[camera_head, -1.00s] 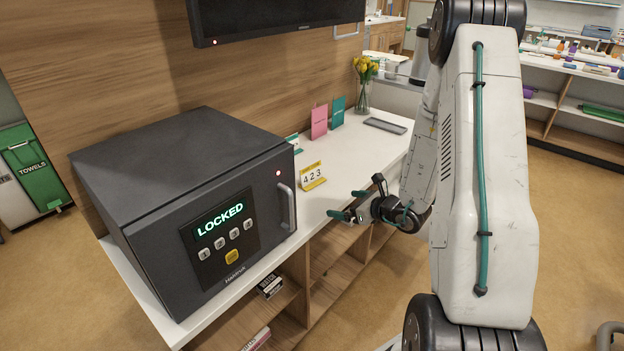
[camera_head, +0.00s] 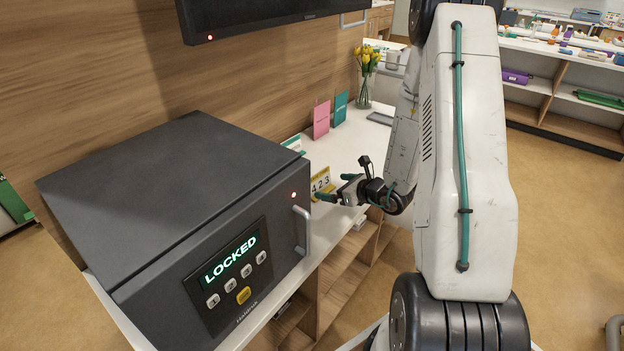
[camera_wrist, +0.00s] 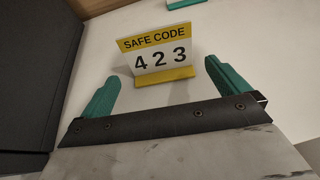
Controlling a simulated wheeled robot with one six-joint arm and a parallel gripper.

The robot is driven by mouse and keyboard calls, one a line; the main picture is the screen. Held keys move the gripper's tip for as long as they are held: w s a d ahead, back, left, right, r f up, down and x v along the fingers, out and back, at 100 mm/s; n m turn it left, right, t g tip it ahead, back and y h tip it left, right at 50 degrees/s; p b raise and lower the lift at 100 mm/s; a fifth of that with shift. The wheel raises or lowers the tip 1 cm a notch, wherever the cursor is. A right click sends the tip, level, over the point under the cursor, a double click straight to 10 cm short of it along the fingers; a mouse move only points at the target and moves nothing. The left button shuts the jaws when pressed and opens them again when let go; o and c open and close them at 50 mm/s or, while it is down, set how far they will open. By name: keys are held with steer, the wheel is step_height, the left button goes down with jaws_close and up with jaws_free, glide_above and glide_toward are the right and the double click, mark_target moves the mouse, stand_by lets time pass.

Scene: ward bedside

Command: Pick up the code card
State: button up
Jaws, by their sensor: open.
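The code card (camera_wrist: 158,55) is a small yellow and white stand-up card reading "SAFE CODE 423". In the wrist view it stands on the white counter, between and just beyond my fingertips. In the head view the card (camera_head: 321,182) is partly hidden behind my gripper (camera_head: 328,188). In the wrist view my gripper (camera_wrist: 163,82) is open, with its two green fingers spread wide and nothing between them.
A dark safe (camera_head: 165,220) showing "LOCKED" stands close left of the card. Pink (camera_head: 321,119) and teal (camera_head: 340,108) cards and a vase of yellow flowers (camera_head: 366,75) stand farther back on the white counter (camera_head: 345,145). A screen (camera_head: 260,12) hangs above.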

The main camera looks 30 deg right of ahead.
mark_target(320, 184)
steer(key=x, duration=0.3)
steer(key=shift+w, duration=0.3)
steer(key=x, duration=0.5)
steer(key=shift+a, duration=0.1)
steer(key=shift+s+r, duration=0.1)
steer(key=c, duration=0.7)
